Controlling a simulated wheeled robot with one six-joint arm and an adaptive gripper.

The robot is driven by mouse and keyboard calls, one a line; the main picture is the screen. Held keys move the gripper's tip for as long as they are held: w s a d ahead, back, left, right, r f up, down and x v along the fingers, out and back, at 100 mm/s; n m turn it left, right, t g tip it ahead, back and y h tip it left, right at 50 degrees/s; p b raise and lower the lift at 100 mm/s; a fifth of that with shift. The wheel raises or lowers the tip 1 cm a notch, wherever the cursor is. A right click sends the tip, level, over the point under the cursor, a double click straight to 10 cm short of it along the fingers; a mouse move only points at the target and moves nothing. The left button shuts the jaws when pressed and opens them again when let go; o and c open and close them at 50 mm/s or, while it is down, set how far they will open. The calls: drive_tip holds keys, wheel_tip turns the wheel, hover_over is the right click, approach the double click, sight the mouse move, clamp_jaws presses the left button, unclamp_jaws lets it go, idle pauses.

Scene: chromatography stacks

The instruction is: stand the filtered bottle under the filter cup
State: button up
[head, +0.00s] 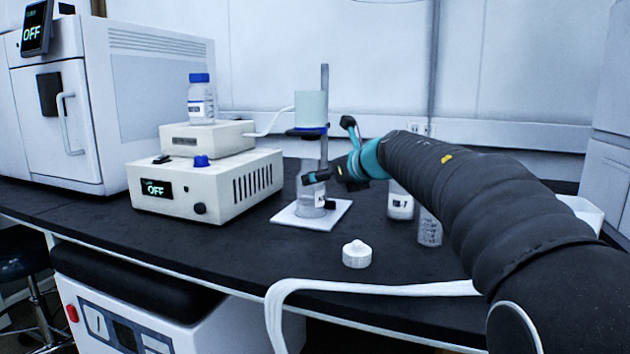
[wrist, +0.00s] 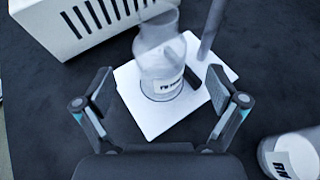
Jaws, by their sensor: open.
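My gripper (head: 323,190) is open at the bottle's right side. In the wrist view the bottle (wrist: 160,52) stands on the plate (wrist: 133,100), ahead of and between the open fingers of my gripper (wrist: 160,88), with gaps on both sides.
A white pump box (head: 220,185) reading OFF stands left of the plate, with a blue-capped bottle (head: 200,105) on the box above. The stand's rod (head: 324,85) rises behind the bottle. A loose white cap (head: 356,254), a labelled container (head: 400,203) and a beaker (head: 429,230) are nearby.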

drive_tip(key=v, duration=0.6)
drive_tip(key=shift+f, duration=0.1)
idle(1.0)
